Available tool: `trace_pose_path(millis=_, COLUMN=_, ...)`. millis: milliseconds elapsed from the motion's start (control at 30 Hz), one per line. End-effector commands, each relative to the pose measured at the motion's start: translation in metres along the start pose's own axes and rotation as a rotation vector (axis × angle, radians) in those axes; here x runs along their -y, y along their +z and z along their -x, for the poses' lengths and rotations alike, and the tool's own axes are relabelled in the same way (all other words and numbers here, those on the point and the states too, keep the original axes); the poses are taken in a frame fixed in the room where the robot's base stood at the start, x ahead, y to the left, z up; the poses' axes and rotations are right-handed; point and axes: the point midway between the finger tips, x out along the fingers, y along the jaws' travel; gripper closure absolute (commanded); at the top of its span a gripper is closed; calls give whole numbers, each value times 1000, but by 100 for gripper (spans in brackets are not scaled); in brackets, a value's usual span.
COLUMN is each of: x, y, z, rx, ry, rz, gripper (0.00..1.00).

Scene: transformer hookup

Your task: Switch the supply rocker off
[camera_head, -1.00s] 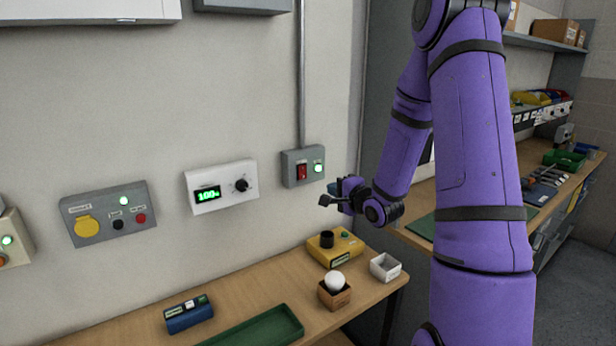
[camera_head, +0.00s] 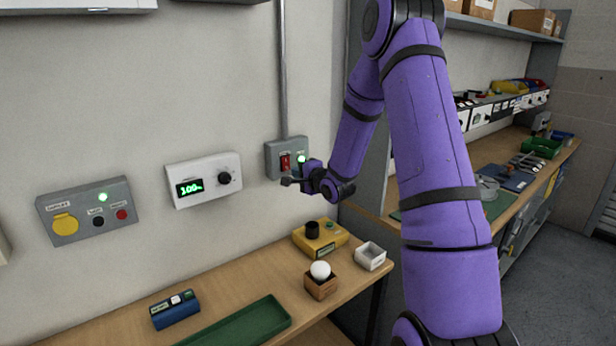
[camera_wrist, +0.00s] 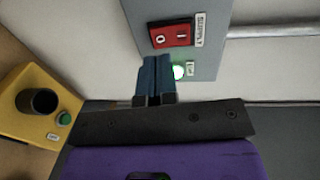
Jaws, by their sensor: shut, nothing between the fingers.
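The supply box is a grey wall box (camera_head: 273,148) with a red rocker (camera_head: 285,162) and a lit green lamp (camera_head: 302,159). In the wrist view the red rocker (camera_wrist: 172,35) carries "0" and "I" marks beside a supply label, and the green lamp (camera_wrist: 179,72) is lit. My gripper (camera_head: 288,181) is in front of the lower part of the box, just below the rocker in the head view. In the wrist view its blue fingertips (camera_wrist: 153,68) are together and empty, beside the lamp and short of the rocker. I cannot tell whether they touch the box.
A white dial unit (camera_head: 204,180) with a lit display and a grey panel with a yellow knob (camera_head: 65,224) are on the wall to the left. On the bench below stand a yellow unit (camera_head: 320,238), a white box (camera_head: 370,256) and a green tray (camera_head: 240,325).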

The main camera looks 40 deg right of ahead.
Motion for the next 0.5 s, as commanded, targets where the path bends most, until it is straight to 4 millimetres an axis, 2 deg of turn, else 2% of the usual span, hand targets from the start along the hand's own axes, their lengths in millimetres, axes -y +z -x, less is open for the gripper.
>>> trace_pose_path(millis=33, x=0, y=1, z=-9, rx=1, ry=-1, rz=1, gripper=100)
trace_pose_path(millis=200, x=0, y=0, z=-30, rx=1, ry=-1, rz=2, gripper=100)
trace_pose_path(millis=500, x=0, y=0, z=-42, rx=0, ry=-1, rz=1, gripper=100)
